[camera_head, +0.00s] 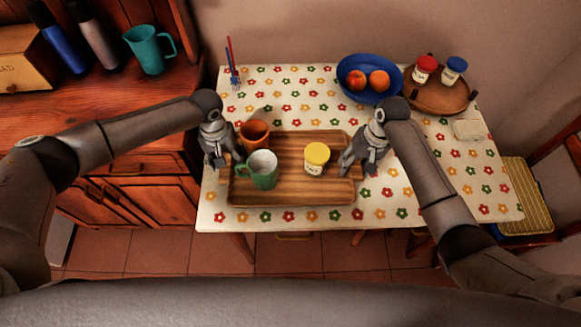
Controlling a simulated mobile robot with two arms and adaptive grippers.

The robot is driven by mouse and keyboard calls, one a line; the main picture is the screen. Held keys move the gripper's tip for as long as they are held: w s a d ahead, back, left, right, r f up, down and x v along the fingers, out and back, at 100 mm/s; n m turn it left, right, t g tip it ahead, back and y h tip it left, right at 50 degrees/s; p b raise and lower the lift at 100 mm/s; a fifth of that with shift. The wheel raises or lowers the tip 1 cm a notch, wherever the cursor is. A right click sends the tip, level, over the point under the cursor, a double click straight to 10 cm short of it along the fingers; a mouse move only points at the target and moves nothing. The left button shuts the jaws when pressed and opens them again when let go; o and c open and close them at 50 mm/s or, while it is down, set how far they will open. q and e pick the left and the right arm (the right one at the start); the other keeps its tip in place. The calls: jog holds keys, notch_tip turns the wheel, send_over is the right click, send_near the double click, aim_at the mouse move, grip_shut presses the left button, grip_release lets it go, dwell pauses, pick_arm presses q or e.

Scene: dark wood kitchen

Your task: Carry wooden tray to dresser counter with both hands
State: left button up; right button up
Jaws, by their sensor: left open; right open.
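The wooden tray (290,193) lies on the table with the flowered cloth. An orange-brown mug (254,135), a green mug (262,172) and a jar with a yellow lid (316,160) stand on it. My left gripper (222,163) is open at the tray's left end. My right gripper (352,165) is open at the tray's right end. I cannot tell whether the fingers touch the tray. The dresser counter (105,85) is at the upper left, with red-brown wood and cabinet doors below.
On the counter stand a teal pitcher (149,50), a blue bottle (60,42), a grey bottle (95,35) and a bread box (25,60). The table (300,105) also holds a blue fruit bowl (352,65) and a round wooden tray (437,98) with jars. A chair (528,195) stands right.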

pick_arm(q)
jog(key=c, duration=0.9)
pick_arm(e)
jog(key=c, duration=0.9)
pick_arm(q)
grip_shut()
pick_arm(e)
grip_shut()
pick_arm(q)
jog(key=shift+w+d+r, duration=0.1)
jog(key=shift+d+r, duration=0.05)
pick_arm(e)
jog(key=shift+w+a+r, duration=0.1)
jog(key=shift+r, duration=0.1)
